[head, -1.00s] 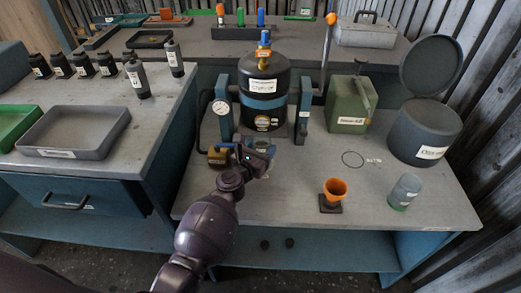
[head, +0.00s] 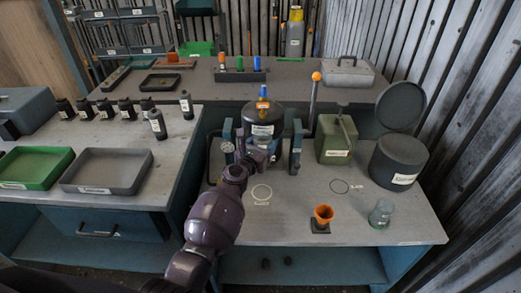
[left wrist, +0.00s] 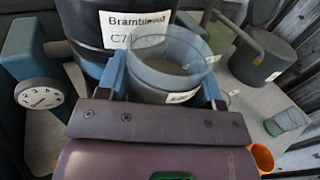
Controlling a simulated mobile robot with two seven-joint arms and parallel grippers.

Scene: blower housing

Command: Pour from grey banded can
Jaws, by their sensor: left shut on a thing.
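My left gripper (head: 262,153) is in front of the dark tank (head: 262,114) with a blue band. In the left wrist view its fingers (left wrist: 163,86) are shut on a see-through blue-grey cup (left wrist: 172,55) with a white label and grey contents. The cup looks roughly upright, close in front of the tank; whether they touch I cannot tell. In the head view the arm largely hides the cup. I cannot tell for sure which thing is the grey banded can. A clear greenish glass (head: 381,214) stands at the right front; it also shows in the left wrist view (left wrist: 287,121).
An orange funnel cup (head: 323,214) stands on a dark base. A green can (head: 336,138) and a dark canister (head: 398,162) with its lid raised stand behind. A gauge (left wrist: 40,94) is left of the tank.

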